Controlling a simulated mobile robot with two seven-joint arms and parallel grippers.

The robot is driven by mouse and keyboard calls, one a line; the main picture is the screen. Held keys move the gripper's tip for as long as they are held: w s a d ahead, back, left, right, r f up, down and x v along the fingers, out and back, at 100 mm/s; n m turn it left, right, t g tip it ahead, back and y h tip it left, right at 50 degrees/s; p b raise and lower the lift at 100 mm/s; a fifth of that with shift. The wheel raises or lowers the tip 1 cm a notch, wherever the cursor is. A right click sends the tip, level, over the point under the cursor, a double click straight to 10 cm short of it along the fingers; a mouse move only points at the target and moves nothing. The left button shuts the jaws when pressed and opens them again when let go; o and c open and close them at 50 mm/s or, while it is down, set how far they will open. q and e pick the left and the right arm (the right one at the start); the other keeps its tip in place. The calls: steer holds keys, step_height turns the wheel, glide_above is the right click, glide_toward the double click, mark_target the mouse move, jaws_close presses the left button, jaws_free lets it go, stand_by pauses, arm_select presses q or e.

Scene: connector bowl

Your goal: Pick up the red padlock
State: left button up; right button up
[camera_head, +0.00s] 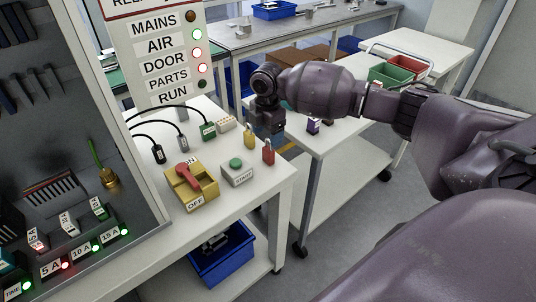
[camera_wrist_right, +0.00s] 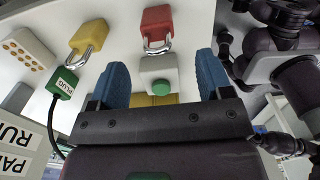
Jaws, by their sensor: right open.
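The red padlock (camera_head: 268,155) stands near the right edge of the white table in the head view. In the right wrist view the red padlock (camera_wrist_right: 156,20) shows at the top with its metal shackle toward the gripper. My right gripper (camera_head: 270,133) is above and slightly behind it in the head view. In the right wrist view the two blue fingers of my right gripper (camera_wrist_right: 162,72) are spread wide, with nothing held between them. The padlock appears beyond the fingertips, apart from them. My left gripper is not in view.
A yellow padlock (camera_head: 249,139) stands close to the red one. A grey START box with a green button (camera_head: 237,172) and a yellow switch with a red handle (camera_head: 190,185) are nearby. Green and white connectors (camera_head: 209,131) lie behind. The table edge is close on the right.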

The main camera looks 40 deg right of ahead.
mark_target(268, 149)
step_height(268, 149, down, 7)
steer(key=shift+w+d+r+b, duration=0.1)
steer(key=shift+d+r+b, duration=0.05)
steer(key=shift+b, duration=0.35)
steer(key=shift+r, duration=0.1)
steer(key=c, duration=1)
steer(key=shift+c, duration=0.2)
